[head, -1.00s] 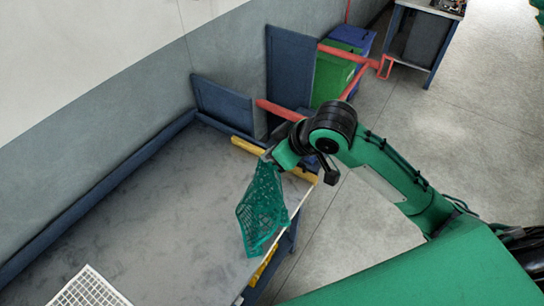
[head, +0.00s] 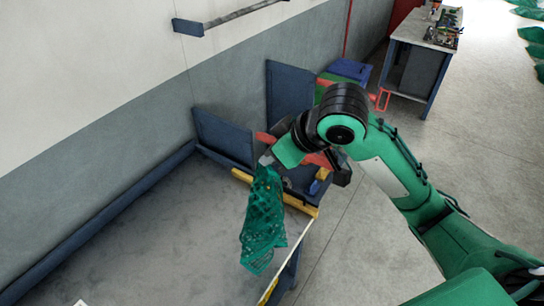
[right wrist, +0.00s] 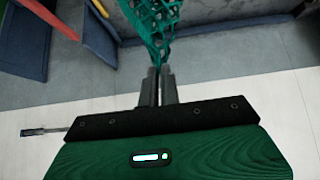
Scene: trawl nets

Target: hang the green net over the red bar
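The green net (head: 263,222) hangs down in a bunched strip from my right gripper (head: 267,161), above the right edge of the grey table. In the right wrist view the two fingers of my right gripper (right wrist: 160,78) are together on the end of the net (right wrist: 152,28). The red bar (head: 265,137) shows just behind the gripper, partly hidden by my right arm. A red bar also shows at the top left of the right wrist view (right wrist: 46,19), to the left of the net and apart from it. My left gripper is not in view.
The grey table (head: 150,230) has blue edging and a yellow strip (head: 241,176) near its far right corner. Blue panels (head: 222,137) stand beyond it. A blue bin (head: 350,69) and a workbench with tools (head: 425,35) stand farther back.

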